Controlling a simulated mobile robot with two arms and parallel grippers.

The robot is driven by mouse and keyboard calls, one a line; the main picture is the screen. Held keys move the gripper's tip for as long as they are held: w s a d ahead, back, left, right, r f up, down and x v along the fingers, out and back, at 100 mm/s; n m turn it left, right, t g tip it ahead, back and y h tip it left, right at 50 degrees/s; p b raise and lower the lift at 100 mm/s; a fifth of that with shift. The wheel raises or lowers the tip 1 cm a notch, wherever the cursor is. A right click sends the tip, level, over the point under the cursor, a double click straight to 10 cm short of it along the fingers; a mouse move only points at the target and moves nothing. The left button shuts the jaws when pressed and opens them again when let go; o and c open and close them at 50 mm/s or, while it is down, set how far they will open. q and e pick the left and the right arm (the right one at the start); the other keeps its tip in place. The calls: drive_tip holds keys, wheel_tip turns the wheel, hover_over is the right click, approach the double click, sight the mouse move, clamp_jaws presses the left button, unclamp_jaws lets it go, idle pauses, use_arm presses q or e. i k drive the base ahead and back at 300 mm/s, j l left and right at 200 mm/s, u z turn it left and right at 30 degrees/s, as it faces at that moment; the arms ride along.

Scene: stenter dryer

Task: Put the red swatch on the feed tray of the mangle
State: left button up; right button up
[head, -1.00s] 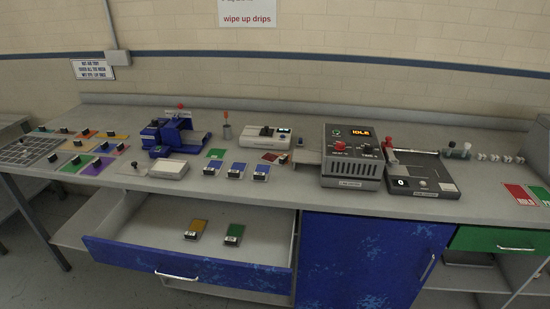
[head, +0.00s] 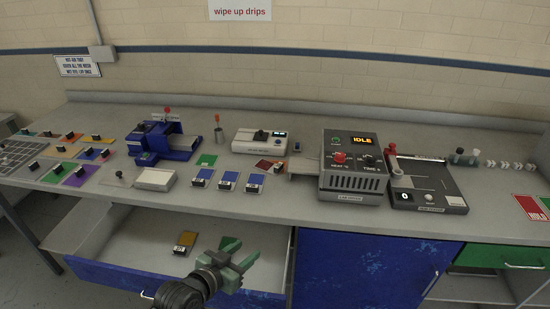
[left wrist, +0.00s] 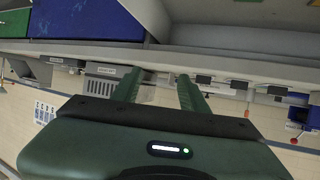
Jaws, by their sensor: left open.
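The red swatch (head: 264,164) lies flat on the bench in the head view, in front of the white meter, with a dark clip at its right end. A blue machine with a red knob (head: 168,142), apparently the mangle, stands to its left; I cannot clearly make out its feed tray. My left gripper (head: 241,258) is open and empty in front of the bench, over the open drawer and well below the red swatch. Its two green fingers show apart in the left wrist view (left wrist: 160,80). My right gripper is not in view.
Several blue-clipped swatches (head: 228,181) lie near the bench edge. The grey stenter (head: 352,165) reads IDLE, right of the red swatch. A white block (head: 155,180) sits before the blue machine.

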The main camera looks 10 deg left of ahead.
sight(180, 140)
drive_tip(key=i, duration=1.1)
